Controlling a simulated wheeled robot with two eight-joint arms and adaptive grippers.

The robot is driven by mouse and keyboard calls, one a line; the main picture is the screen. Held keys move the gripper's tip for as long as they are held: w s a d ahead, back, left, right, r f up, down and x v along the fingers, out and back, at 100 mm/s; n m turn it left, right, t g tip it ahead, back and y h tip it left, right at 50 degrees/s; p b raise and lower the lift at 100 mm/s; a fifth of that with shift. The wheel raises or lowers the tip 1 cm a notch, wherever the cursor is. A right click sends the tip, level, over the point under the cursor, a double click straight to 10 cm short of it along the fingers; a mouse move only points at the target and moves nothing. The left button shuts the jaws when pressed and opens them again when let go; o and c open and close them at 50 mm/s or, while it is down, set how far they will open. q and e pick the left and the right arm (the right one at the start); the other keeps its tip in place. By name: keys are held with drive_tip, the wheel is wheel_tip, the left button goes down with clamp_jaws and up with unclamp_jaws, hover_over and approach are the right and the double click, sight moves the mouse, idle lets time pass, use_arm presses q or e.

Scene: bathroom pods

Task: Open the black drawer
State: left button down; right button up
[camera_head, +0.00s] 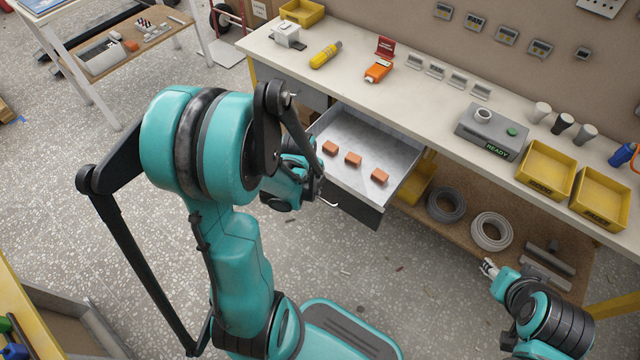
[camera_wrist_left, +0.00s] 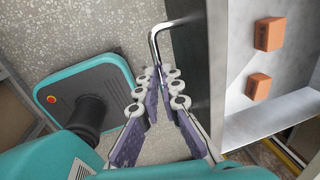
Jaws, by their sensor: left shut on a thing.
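The black drawer (camera_head: 358,211) stands pulled out from under the workbench, its grey interior showing. Three orange-brown blocks (camera_head: 353,159) lie in it. My left gripper (camera_wrist_left: 158,88) is shut on the drawer's metal handle (camera_wrist_left: 154,40), at the black front (camera_wrist_left: 204,60) in the left wrist view. In the head view my left arm hides part of the drawer's left side and most of the grip. My right gripper (camera_head: 488,268) is away from the drawer, low at the right; its fingers are too small to tell open from shut.
The workbench top (camera_head: 420,100) holds an orange tool (camera_head: 378,71), a yellow torch (camera_head: 325,55), a grey READY box (camera_head: 490,133) and yellow bins (camera_head: 546,168). Cable coils (camera_head: 491,231) lie on the lower shelf. The floor in front of the drawer is mostly clear.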

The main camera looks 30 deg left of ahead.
use_arm(q)
drive_tip(key=c, duration=1.6)
unclamp_jaws()
drive_tip(key=shift+c, duration=0.2)
drive_tip(key=shift+r, duration=0.1)
wheel_tip(320, 180, up, 12)
drive_tip(key=s, duration=0.2)
drive_tip(key=shift+s+f, duration=0.15)
drive_tip(key=shift+f, duration=0.1)
